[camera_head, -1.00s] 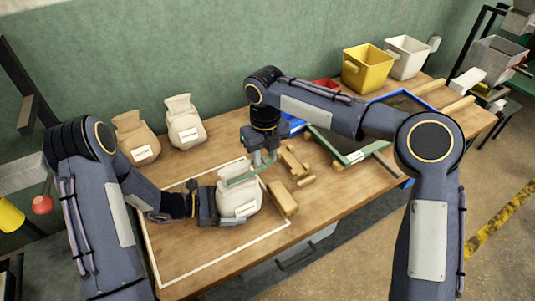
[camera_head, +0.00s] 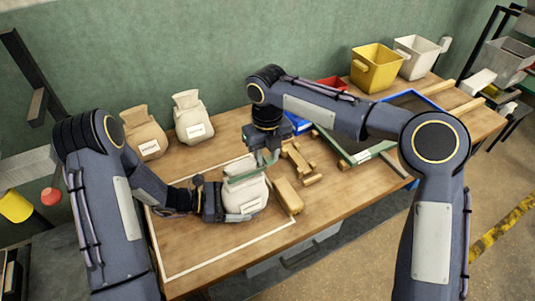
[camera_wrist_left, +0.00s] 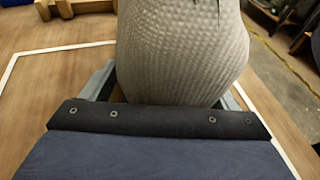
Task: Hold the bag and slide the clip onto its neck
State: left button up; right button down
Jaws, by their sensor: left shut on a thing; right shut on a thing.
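A white labelled bag (camera_head: 243,193) stands upright inside the white outline on the table. My left gripper (camera_head: 236,210) is shut on its lower body from the left; the bag's woven side fills the upper middle of the left wrist view (camera_wrist_left: 185,50), between the left gripper's fingers (camera_wrist_left: 175,95). A green clip (camera_head: 246,174) lies across the bag's neck. My right gripper (camera_head: 265,157) is shut on the clip's right end, above and beside the bag. The bag's top is partly hidden, and I cannot tell how far the clip is over the neck.
Wooden blocks (camera_head: 297,160) and a wooden piece (camera_head: 287,196) lie right of the bag. A tan bag (camera_head: 145,134) and another white bag (camera_head: 192,120) stand at the back left. A yellow bin (camera_head: 376,69) and a white bin (camera_head: 417,58) stand at the back right.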

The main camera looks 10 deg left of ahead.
jog(key=shift+a, duration=0.1)
jog(key=c, duration=1)
grip_release()
jog(key=shift+s, duration=0.2)
pick_arm(q)
jog(key=shift+d, duration=0.1)
pick_arm(e)
jog(key=shift+o, duration=0.2)
jog(key=shift+a, duration=0.15)
pick_arm(q)
jog(key=shift+r, duration=0.1)
pick_arm(e)
jog(key=shift+s+a+f, duration=0.1)
jog(key=shift+s, duration=0.05)
pick_arm(q)
jog(key=shift+c, duration=0.6)
pick_arm(e)
notch_tip(320, 180, up, 12)
jog(key=shift+w+d+r, duration=0.25)
jog(key=shift+w+d, duration=0.05)
pick_arm(q)
jog(key=o, duration=0.8)
